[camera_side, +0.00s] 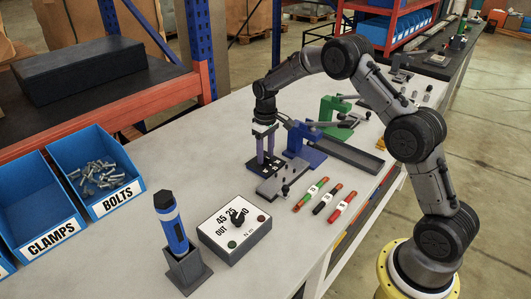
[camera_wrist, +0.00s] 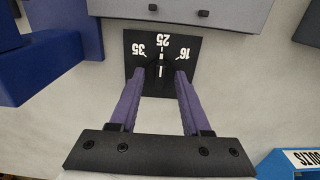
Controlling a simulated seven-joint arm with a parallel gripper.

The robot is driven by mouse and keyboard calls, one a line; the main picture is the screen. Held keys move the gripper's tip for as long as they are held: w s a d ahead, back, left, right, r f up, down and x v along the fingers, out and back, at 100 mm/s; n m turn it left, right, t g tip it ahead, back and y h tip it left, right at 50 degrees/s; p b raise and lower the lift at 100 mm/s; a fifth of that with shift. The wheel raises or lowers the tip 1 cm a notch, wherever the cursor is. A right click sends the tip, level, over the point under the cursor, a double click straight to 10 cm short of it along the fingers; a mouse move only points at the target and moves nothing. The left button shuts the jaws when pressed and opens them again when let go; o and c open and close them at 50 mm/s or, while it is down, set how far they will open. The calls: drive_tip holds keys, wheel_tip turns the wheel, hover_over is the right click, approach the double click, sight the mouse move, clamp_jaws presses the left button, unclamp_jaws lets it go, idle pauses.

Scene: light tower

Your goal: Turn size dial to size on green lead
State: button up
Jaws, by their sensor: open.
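The size dial is a dark knob (camera_wrist: 161,70) on a black plate (camera_wrist: 135,40) marked 35, 25 and 16 in the wrist view. A white line on the knob appears to point toward 25. My gripper (camera_wrist: 161,75) has its two purple fingers apart, one on each side of the knob; I cannot tell whether they touch it. In the side view my gripper (camera_side: 266,160) points down over the black plate (camera_side: 254,164). The green lead (camera_side: 310,195) lies on the table with a white label, too small to read surely. A black lead and a red lead (camera_side: 342,206) lie beside it.
A grey metal block (camera_side: 282,183) and a blue press (camera_side: 304,147) stand close to the plate. A box with a knob (camera_side: 235,240) and a blue tool in a holder (camera_side: 185,260) stand in front. Bolts (camera_side: 105,195) and clamps bins are at left.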

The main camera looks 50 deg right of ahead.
sight(266, 156)
wheel_tip(266, 156, up, 14)
idle(0.5)
